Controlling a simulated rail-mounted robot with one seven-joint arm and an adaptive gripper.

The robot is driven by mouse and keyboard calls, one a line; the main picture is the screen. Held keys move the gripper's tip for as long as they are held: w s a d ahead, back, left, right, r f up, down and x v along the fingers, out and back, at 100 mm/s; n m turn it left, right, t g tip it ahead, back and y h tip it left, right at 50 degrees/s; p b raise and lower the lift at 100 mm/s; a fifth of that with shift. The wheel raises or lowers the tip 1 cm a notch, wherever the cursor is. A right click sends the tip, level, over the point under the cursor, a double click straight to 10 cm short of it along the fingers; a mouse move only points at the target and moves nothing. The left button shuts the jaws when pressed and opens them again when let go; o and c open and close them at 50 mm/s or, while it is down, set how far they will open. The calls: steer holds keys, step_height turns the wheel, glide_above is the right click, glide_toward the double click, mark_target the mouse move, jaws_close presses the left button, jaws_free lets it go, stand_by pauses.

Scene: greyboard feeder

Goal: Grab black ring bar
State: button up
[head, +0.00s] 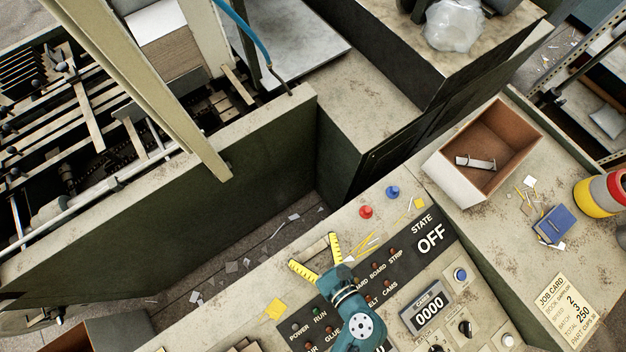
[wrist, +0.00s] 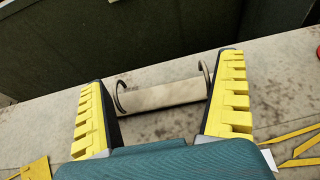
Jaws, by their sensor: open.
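A pale bar (wrist: 163,95) with a thin dark ring at each end lies on the worn beige ledge in the wrist view. It lies crosswise between the yellow fingers of my gripper (wrist: 160,72), one ring near each finger. The fingers are spread and the bar is not clamped; I cannot tell whether either ring touches a finger. In the head view my gripper (head: 313,250) is open over the ledge edge beside the control panel, and the bar is hard to make out there.
The control panel (head: 437,262) with knobs and buttons is right of my gripper. An open box (head: 447,180) with a metal piece (head: 475,162) inside stands at the right. Red (head: 366,212) and blue (head: 392,192) knobs stand on the ledge. A dark gap lies beyond it.

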steer(key=c, duration=1)
steer(key=shift+o, duration=0.2)
